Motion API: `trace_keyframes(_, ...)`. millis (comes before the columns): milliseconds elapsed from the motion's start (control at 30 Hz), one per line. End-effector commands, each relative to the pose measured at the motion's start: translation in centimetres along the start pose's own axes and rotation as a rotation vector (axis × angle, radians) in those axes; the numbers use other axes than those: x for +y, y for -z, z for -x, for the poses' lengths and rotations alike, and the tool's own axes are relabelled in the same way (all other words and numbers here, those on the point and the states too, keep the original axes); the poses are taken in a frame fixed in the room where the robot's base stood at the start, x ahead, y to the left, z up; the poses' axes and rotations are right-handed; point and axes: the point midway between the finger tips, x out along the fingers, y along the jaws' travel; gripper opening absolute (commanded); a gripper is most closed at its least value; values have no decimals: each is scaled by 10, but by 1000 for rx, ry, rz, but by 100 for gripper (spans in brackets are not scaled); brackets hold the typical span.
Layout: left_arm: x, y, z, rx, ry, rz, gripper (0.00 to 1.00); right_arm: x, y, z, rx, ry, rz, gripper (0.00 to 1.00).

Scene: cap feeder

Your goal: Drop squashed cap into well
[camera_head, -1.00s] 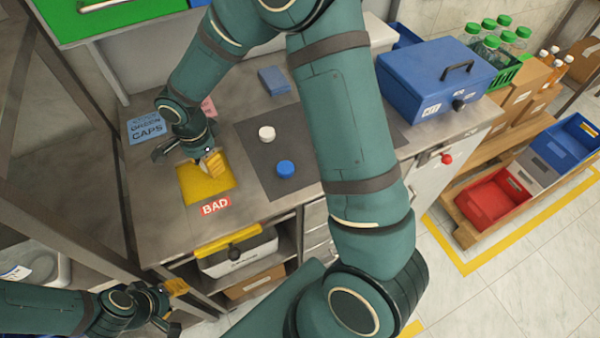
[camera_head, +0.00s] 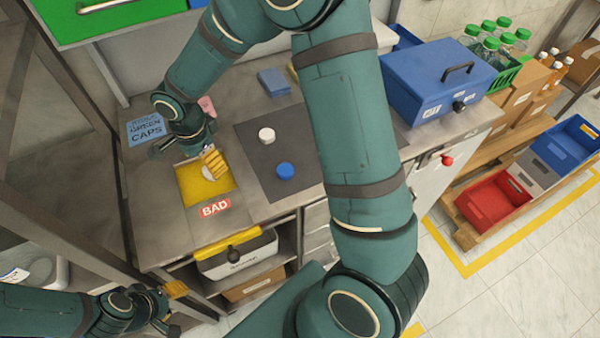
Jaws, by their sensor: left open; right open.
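The yellow well (camera_head: 192,192) is a square area on the bench, beside the red BAD label (camera_head: 214,208). A whitish piece (camera_head: 208,174), which looks like the squashed cap, shows at the well's upper right, partly hidden by a finger. My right gripper (camera_head: 190,154) is open just above the well's far edge, with one yellow-padded finger over the whitish piece. I cannot tell whether they touch. My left gripper (camera_head: 170,308) is open and empty at the lower left, away from the bench top.
A white cap (camera_head: 266,134) and a blue cap (camera_head: 286,171) lie on a dark mat (camera_head: 262,184) right of the well. A blue CAPS sign (camera_head: 146,129) lies at left. A blue case (camera_head: 437,80) stands at right. My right arm crosses the middle of the view.

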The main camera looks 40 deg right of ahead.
Motion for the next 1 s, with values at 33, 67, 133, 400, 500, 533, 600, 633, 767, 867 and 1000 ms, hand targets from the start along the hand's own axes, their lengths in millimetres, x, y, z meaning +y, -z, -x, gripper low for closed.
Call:
trace_keyframes(33, 0, 0, 0, 0, 0, 0, 47, -1, 0, 12, 0, 5, 0, 78)
trace_keyframes(67, 0, 0, 0, 0, 0, 0, 47, -1, 0, 18, 0, 7, -1, 78)
trace_keyframes(133, 0, 0, 0, 0, 0, 0, 47, -1, 0, 33, 1, 7, 0, 78)
trace_keyframes(400, 0, 0, 0, 0, 0, 0, 47, -1, 0, 81, 0, 4, 0, 78)
trace_keyframes(500, 0, 0, 0, 0, 0, 0, 47, 0, 0, 92, 0, 3, 1, 78)
trace_keyframes(533, 0, 0, 0, 0, 0, 0, 47, -1, 0, 94, 0, 3, 1, 78)
trace_keyframes(600, 0, 0, 0, 0, 0, 0, 47, 0, 0, 98, 0, 2, 0, 78)
trace_keyframes(633, 0, 0, 0, 0, 0, 0, 47, 0, 0, 99, 0, 1, 0, 78)
trace_keyframes(767, 0, 0, 0, 0, 0, 0, 47, 0, 0, 100, 0, 0, 0, 78)
trace_keyframes(867, 0, 0, 0, 0, 0, 0, 47, 0, 0, 100, 0, 0, 0, 78)
trace_keyframes(1000, 0, 0, 0, 0, 0, 0, 47, 0, 0, 99, 0, 0, 0, 78)
